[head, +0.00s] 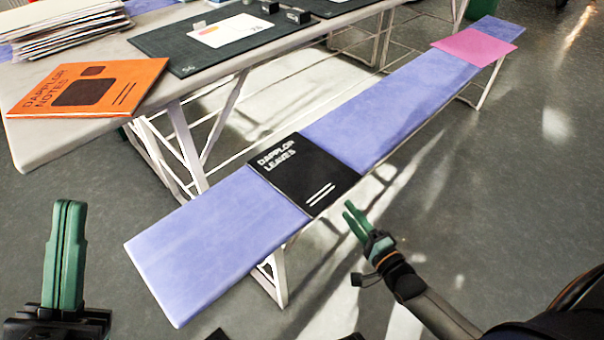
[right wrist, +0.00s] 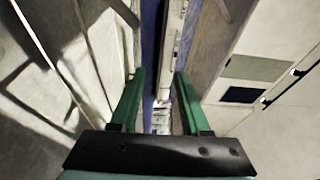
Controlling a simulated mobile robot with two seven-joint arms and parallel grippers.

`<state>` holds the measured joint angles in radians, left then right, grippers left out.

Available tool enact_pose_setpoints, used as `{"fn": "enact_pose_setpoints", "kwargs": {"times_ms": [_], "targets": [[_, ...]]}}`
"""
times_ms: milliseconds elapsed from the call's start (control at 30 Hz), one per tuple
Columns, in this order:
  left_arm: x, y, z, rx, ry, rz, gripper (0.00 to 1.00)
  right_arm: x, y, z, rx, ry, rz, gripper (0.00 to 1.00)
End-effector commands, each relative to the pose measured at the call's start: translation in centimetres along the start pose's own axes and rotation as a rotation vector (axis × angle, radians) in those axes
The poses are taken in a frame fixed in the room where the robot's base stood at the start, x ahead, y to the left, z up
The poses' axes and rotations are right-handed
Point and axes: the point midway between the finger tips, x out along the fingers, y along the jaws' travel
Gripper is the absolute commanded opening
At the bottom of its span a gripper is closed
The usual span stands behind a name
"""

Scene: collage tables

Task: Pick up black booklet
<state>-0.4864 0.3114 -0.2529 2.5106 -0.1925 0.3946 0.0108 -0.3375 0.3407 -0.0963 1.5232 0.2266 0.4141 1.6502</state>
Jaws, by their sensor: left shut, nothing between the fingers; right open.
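The black booklet (head: 304,173), titled "Dapplor Leaves", lies flat across the blue-topped bench (head: 215,240), near its closer end. Its lower right edge reaches the bench's front edge. My right gripper (head: 350,214) is open and empty, just right of the booklet and apart from it in the head view. In the right wrist view its green fingers (right wrist: 163,80) stand apart, with the long bench edge running between and beyond them. I cannot pick out the booklet clearly there. My left gripper (head: 68,207) is shut and empty, pointing up at the lower left, away from the bench.
A grey table (head: 60,135) behind the bench holds an orange booklet (head: 88,88), a dark cutting mat (head: 165,45) with a white sheet, and a stack of papers (head: 65,28). A pink sheet (head: 474,46) lies on the bench's far end. The floor right of the bench is clear.

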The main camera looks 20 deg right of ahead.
Motion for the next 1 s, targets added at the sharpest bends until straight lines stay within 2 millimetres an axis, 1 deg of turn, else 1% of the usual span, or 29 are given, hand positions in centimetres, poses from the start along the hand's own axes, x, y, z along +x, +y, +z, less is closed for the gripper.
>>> {"fn": "enact_pose_setpoints", "kwargs": {"times_ms": [33,100,233,333,533,933,1000], "targets": [[-0.6,0.3,0.6,0.001,-0.003,0.001,0.00,1.0,0.2,0.0,-0.001,0.000,-0.006,0.46],[-1.0,0.6,1.1,0.005,-0.006,0.004,0.00,2.1,0.2,-0.1,0.001,0.001,-0.006,0.46],[-1.3,0.8,1.5,0.013,-0.011,0.008,0.00,3.6,0.1,-0.1,0.000,0.000,-0.004,0.46],[-1.3,0.9,1.6,0.015,-0.015,0.009,0.00,4.0,0.0,-0.1,0.001,0.000,-0.001,0.46],[-1.2,0.9,1.5,0.013,-0.016,0.009,0.00,3.9,-0.1,-0.1,0.000,0.000,0.000,0.45],[-1.2,0.8,1.5,0.009,-0.014,0.004,0.00,3.9,-0.1,-0.1,0.000,0.000,-0.001,0.00],[-1.2,0.8,1.5,0.009,-0.013,0.004,0.00,3.9,-0.1,-0.1,0.000,0.000,-0.001,0.00]]}}
